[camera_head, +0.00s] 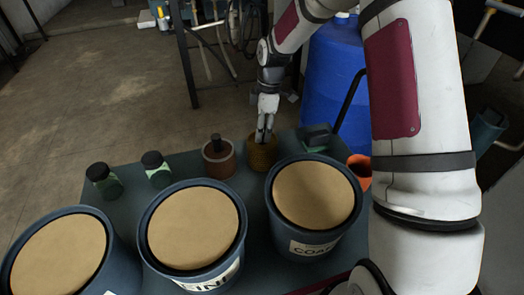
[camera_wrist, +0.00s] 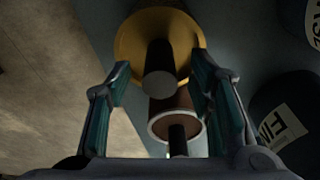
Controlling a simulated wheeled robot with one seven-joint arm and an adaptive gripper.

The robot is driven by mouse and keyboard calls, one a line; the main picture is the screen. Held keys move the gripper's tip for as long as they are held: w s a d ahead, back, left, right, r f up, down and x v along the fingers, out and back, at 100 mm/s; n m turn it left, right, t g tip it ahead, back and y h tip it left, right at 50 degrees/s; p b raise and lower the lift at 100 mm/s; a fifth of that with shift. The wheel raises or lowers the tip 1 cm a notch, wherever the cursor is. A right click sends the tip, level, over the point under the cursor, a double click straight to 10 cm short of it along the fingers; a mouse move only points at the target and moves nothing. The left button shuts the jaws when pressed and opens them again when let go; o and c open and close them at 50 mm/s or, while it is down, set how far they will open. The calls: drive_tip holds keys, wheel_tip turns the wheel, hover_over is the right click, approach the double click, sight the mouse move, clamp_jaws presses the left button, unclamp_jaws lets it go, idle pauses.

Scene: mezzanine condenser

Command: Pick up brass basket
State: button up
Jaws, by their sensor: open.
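The brass basket (camera_head: 262,157) is a round, golden, ribbed piece standing near the far edge of the table. In the wrist view its wide yellow body (camera_wrist: 130,45) shows at the top, with a dark upright handle (camera_wrist: 160,65) at its middle. My gripper (camera_head: 264,138) points down just above the basket and hides its top in the head view. In the wrist view my gripper (camera_wrist: 160,78) is open, with one finger on each side of the handle and visible gaps between. Nothing is held.
A copper-brown cylinder with a dark knob (camera_head: 218,162) stands close left of the basket. Two dark-capped green jars (camera_head: 157,169) are farther left. Large lidded tubs (camera_head: 315,200) fill the near side. An orange cup (camera_head: 359,172) and a blue barrel (camera_head: 333,80) are to the right.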

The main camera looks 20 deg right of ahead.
drive_tip(key=shift+f, duration=0.2)
clamp_jaws()
drive_tip(key=shift+r, duration=0.15)
